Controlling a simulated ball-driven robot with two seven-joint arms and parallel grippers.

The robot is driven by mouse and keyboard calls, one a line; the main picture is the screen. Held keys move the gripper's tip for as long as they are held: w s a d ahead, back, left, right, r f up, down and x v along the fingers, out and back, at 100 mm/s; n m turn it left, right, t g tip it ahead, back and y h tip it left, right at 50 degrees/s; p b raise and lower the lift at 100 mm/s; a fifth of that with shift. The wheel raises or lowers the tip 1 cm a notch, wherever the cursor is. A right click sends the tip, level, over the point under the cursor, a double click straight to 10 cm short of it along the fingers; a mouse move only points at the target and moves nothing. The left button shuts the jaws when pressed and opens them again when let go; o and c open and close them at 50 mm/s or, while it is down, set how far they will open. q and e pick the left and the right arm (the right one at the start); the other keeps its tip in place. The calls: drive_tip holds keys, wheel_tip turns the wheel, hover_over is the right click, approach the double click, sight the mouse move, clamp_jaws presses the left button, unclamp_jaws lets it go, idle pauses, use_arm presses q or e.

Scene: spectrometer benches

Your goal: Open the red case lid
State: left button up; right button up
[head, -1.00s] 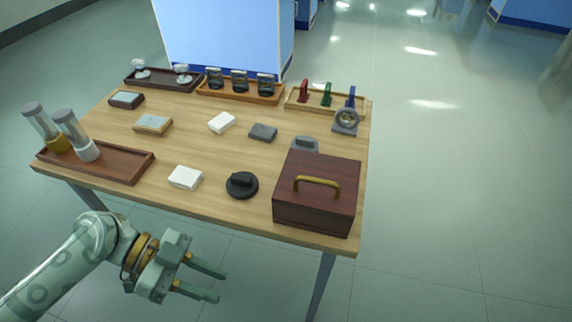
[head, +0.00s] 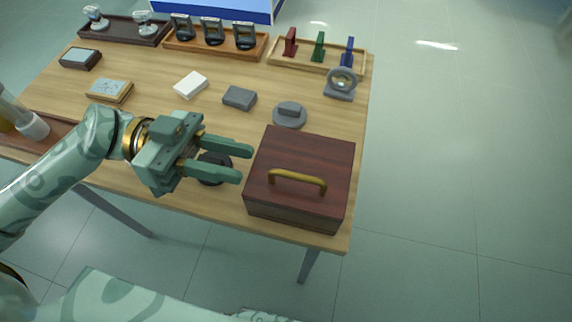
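The dark red case (head: 303,160) sits at the front right corner of the table with its lid shut. A brass-coloured handle (head: 297,181) is on the case's near side. My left gripper (head: 246,164) is open and empty, just left of the case, with its fingers pointing right toward it. The fingertips are close to the case's left side; I cannot tell whether they touch it. A black round object (head: 213,168) is partly hidden behind the fingers. My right gripper is not in view.
A grey round piece (head: 290,115) lies behind the case, and a grey ring stand (head: 341,83) beyond it. A grey block (head: 239,98) and a white block (head: 191,85) lie mid-table. Trays line the back edge. The floor right of the table is clear.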

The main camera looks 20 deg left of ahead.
sight(270, 171)
use_arm(q)
drive_tip(key=d, duration=0.8)
clamp_jaws()
